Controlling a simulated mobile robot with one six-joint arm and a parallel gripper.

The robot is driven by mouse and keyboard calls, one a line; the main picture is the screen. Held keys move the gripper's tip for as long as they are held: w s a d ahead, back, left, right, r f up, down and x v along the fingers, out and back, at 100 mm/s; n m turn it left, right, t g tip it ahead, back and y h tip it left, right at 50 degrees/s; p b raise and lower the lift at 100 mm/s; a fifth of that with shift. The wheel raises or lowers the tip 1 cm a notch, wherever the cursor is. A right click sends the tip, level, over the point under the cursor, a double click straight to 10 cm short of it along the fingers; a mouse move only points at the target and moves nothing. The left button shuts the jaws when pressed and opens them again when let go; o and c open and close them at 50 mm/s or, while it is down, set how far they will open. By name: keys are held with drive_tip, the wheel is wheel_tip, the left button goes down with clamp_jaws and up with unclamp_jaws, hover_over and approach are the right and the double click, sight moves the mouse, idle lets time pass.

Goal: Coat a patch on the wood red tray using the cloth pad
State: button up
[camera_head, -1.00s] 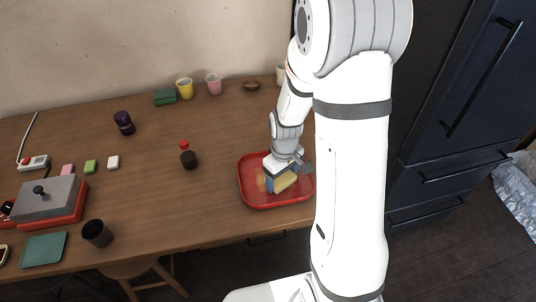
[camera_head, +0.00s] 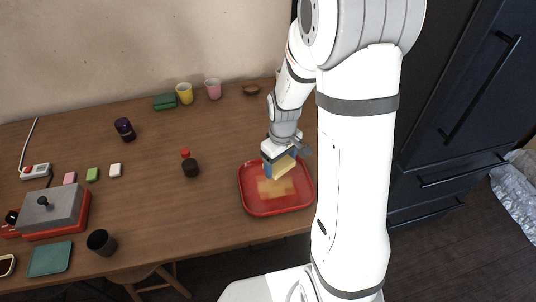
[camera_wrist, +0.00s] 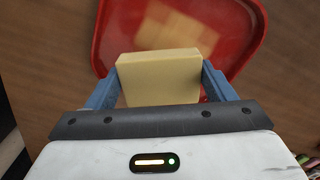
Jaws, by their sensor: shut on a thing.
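The red tray (camera_head: 247,203) lies on the wooden table near its right front part. A tan, wood-coloured patch (camera_head: 275,187) shows on the tray's floor, and it also shows in the wrist view (camera_wrist: 178,27). My gripper (camera_head: 279,169) is shut on the pale yellow cloth pad (camera_wrist: 160,78), with a blue finger on each side of it. The pad (camera_head: 272,172) is held above the back part of the tray, apart from the patch. In the wrist view the tray (camera_wrist: 106,30) lies beyond the pad, which hides part of it.
A dark bottle with a red cap (camera_head: 189,164) stands left of the tray. Yellow (camera_head: 184,93) and pink (camera_head: 213,89) cups stand at the back. A grey-topped red box (camera_head: 52,211) and a dark cup (camera_head: 101,242) are at left. Dark cabinets (camera_head: 440,120) stand at right.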

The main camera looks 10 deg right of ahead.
drive_tip(key=shift+r+p, duration=0.5)
drive_tip(key=shift+r, duration=0.45)
drive_tip(key=shift+d, duration=0.25)
